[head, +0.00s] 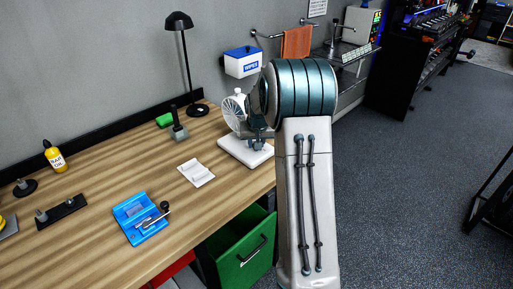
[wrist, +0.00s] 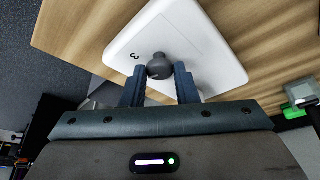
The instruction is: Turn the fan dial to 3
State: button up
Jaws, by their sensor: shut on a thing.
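The fan (head: 235,112) stands on the desk's right end, partly hidden behind my arm. Its white base (head: 236,151) also fills the middle of the wrist view (wrist: 205,45). A dark round dial (wrist: 159,66) sits on the base near its edge. A black "3" (wrist: 135,54) is printed to the left of the dial. My gripper (wrist: 161,75) is shut on the dial, one blue finger on each side. In the head view my gripper (head: 257,141) is low over the base, and the dial is hidden. Which way the dial points cannot be told.
An open green drawer (head: 240,250) juts out below the desk edge.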

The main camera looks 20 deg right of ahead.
jog(key=m+b, duration=0.1)
jog(key=m+h, duration=0.1)
jog(key=m, duration=0.1)
jog(key=shift+w+a+f+b, duration=0.1)
jog(key=shift+a+b, duration=0.1)
jog(key=shift+b, duration=0.2)
jog(key=shift+m+g+h+b, duration=0.35)
jog(key=shift+m+g+h, duration=0.15)
jog(key=shift+m, duration=0.8)
jog(key=o, duration=1)
jog(key=v, duration=1.4)
jog(key=shift+w+b, duration=0.15)
jog(key=shift+b, duration=0.15)
